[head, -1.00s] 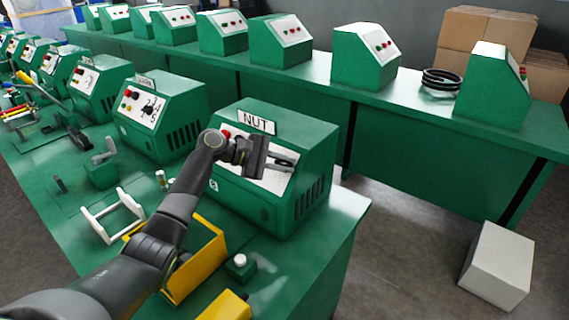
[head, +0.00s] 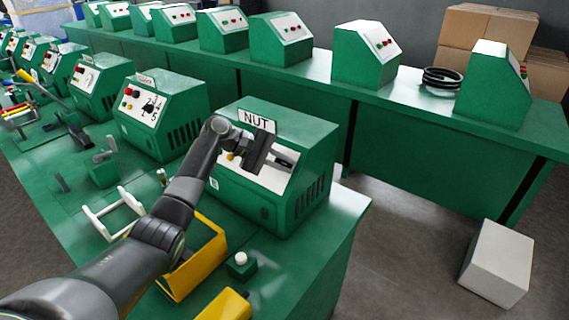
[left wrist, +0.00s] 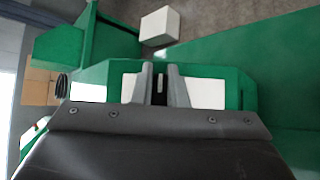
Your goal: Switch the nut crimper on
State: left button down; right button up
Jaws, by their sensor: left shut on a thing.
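The nut crimper (head: 270,206) is a green sloped box with a white panel and a NUT label (head: 257,121), at the right end of the front row in the head view. My left gripper (head: 282,162) is at its white panel. In the left wrist view its two fingers (left wrist: 160,88) lie over the white panel, close together on a small light-coloured part, likely the crimper's switch (left wrist: 159,84). The part is mostly hidden by the fingers. A yellow button (head: 230,156) shows left of the gripper on the panel. My right gripper is not in view.
A second labelled crimper (head: 160,112) stands to the left. In front are a yellow bin (head: 205,262), a small green box with a white button (head: 240,264) and a white stand (head: 112,212). A back table (head: 420,120) holds more green boxes. A pale box (head: 497,266) sits on the floor.

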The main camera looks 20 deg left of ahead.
pick_arm(q)
jog(key=c, duration=1.4)
grip_release()
jog(key=shift+a+f, duration=0.1)
jog(key=shift+f, duration=0.05)
jog(key=shift+c, duration=0.2)
jog(key=b+v, duration=0.3)
jog(key=v, duration=1.4)
jog(key=shift+a+r, duration=0.15)
jog(key=shift+r, duration=0.05)
